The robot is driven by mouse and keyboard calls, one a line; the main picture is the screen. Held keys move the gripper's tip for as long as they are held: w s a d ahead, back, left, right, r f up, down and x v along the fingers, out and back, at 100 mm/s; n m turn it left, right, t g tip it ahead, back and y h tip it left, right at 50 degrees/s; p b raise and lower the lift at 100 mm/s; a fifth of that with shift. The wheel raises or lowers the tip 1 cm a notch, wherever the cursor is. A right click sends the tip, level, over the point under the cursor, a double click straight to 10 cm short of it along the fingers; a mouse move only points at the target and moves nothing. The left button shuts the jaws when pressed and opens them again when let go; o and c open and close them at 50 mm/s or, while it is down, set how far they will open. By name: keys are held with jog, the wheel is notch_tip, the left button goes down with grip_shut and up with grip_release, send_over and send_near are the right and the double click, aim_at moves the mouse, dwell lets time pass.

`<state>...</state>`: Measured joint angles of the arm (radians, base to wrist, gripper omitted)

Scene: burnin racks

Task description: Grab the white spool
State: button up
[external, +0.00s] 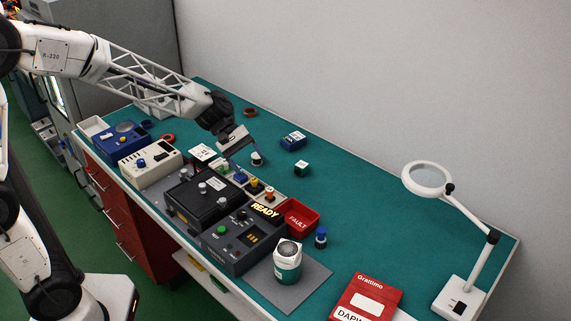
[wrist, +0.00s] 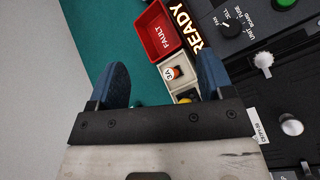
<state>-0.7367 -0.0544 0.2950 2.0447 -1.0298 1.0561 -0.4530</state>
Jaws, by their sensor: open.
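My gripper (external: 240,158) is above the bench near the row of small coloured parts, apart from the spool. In the wrist view my gripper (wrist: 163,72) has its two blue fingers spread wide with nothing held. An orange-topped part (wrist: 173,73) and a yellow part (wrist: 186,99) show beyond and between the fingers. I cannot make out the spool in the wrist view.
A red FAULT bin (external: 298,216), a black READY console (external: 240,240) and a black box (external: 201,198) stand close by. A magnifier lamp (external: 461,295) stands far right. The back bench is mostly clear.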

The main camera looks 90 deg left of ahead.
aim_at(255, 155)
jog(key=a+f+n+t, duration=0.1)
jog(key=a+f+n, duration=0.1)
jog(key=a, duration=0.3)
jog(key=a+f+n+t, duration=0.1)
jog(key=a+f+n, duration=0.1)
jog(key=a, duration=0.3)
jog(key=a+f+n+t, duration=0.1)
jog(key=a+f+n, duration=0.1)
jog(key=a+f, duration=0.2)
jog(key=shift+s+a+y, duration=0.15)
jog(key=shift+a+y, duration=0.25)
jog(key=shift+a, duration=0.15)
jog(key=s+a+f+n+t, duration=0.1)
jog(key=a+f+n, duration=0.1)
jog(key=a+f, duration=0.1)
jog(key=s+a+f+n+t+y, duration=0.1)
jog(key=s+a+f+n, duration=0.1)
jog(key=a, duration=0.4)
jog(key=s+a+f+n+y, duration=0.1)
jog(key=a+f+n, duration=0.1)
jog(key=a+f, duration=0.1)
jog(key=shift+s+a+f+t, duration=0.1)
jog(key=shift+a+f+t, duration=0.1)
jog(key=shift+a, duration=0.25)
jog(key=shift+s+a+f+t, duration=0.1)
jog(key=shift+a+t, duration=0.1)
jog(key=shift+a, duration=0.2)
jog(key=shift+x, duration=1.35)
jog(key=shift+x, duration=2.6)
jog(key=shift+a, duration=0.15)
